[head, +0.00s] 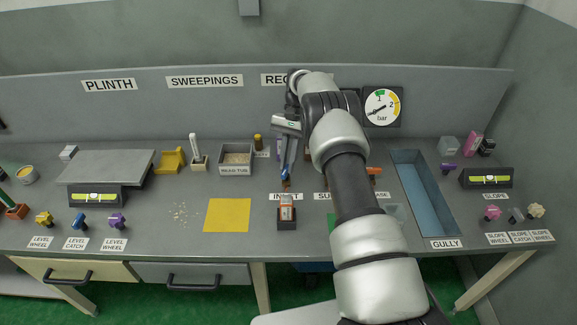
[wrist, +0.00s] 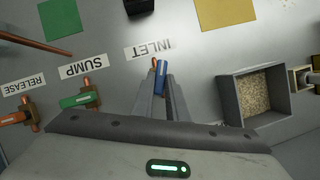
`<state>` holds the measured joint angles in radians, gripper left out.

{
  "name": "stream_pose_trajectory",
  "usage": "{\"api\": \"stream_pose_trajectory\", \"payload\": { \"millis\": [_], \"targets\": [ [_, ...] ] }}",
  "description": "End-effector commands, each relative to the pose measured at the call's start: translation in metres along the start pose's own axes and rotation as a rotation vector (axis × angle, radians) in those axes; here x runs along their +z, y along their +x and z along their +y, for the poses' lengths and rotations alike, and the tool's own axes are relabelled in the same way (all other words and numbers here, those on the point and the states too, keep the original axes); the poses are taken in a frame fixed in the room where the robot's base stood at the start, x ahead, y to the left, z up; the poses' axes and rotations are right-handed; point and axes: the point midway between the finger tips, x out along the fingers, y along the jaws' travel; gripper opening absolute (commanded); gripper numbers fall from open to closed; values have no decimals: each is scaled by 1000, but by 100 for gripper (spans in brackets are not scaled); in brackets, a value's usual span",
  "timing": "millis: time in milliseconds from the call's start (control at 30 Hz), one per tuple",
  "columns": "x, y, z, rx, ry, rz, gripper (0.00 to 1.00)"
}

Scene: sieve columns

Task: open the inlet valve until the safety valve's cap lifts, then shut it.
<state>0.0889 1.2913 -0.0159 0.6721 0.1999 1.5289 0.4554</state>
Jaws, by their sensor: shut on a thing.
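My gripper (head: 286,178) reaches down behind the INLET label (head: 286,196) and is shut on the inlet valve's blue handle. In the wrist view the blue handle (wrist: 161,76) stands between the two fingertips (wrist: 160,82), in line with the INLET label (wrist: 149,49). The handle points away from my palm; most of the valve body is hidden by my fingers. The pressure gauge (head: 382,106) on the back wall has a green mark at the top and a yellow band at right; its dark needle points to the lower left, near the low end. I cannot make out the safety valve's cap.
The green SUMP lever (wrist: 79,100) and orange RELEASE lever (wrist: 12,118) stand beside the inlet in the wrist view. A tub of grain (head: 236,158) is left of my gripper. A small block with a red part (head: 287,214) stands in front. A blue gully (head: 425,190) is at right.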

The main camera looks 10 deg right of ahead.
Motion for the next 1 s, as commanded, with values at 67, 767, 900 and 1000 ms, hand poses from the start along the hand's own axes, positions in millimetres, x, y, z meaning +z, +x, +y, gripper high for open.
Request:
{"api": "stream_pose_trajectory", "payload": {
  "millis": [67,767,900,1000],
  "targets": [
    [-1,2,-2,25,-60,3,0],
    [0,0,-5,138,-334,2,0],
    [0,-1,-5,139,-338,3,0],
    [0,-1,-5,139,-338,3,0]
  ]
}}
